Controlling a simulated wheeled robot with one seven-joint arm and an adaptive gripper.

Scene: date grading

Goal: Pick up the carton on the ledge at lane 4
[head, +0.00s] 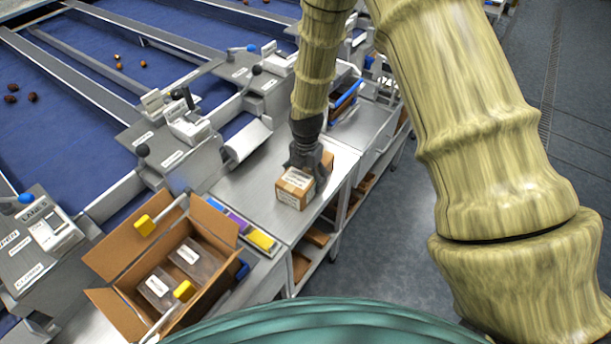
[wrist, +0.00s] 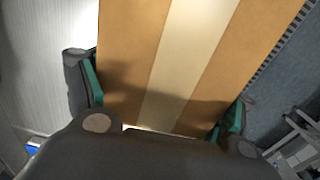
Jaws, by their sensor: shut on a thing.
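The carton (head: 294,190) is a small closed brown box with a pale label, on the steel ledge (head: 237,188) in the head view. My gripper (head: 308,165) comes down on it from above and is shut on it. In the wrist view the carton (wrist: 130,60) fills the middle, with a pale tape strip along it, and my gripper (wrist: 160,118) has a green-padded finger on either side. Whether the carton touches the ledge or is just above it, I cannot tell. Its far side is hidden by my gripper.
An open cardboard box (head: 125,255) with clear plastic containers stands at lower left. Yellow, purple and blue items (head: 262,240) lie beside it on the ledge. Grey lane machines (head: 170,140) and blue belts (head: 70,140) with a few dates are behind. Grey floor (head: 380,230) is clear at right.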

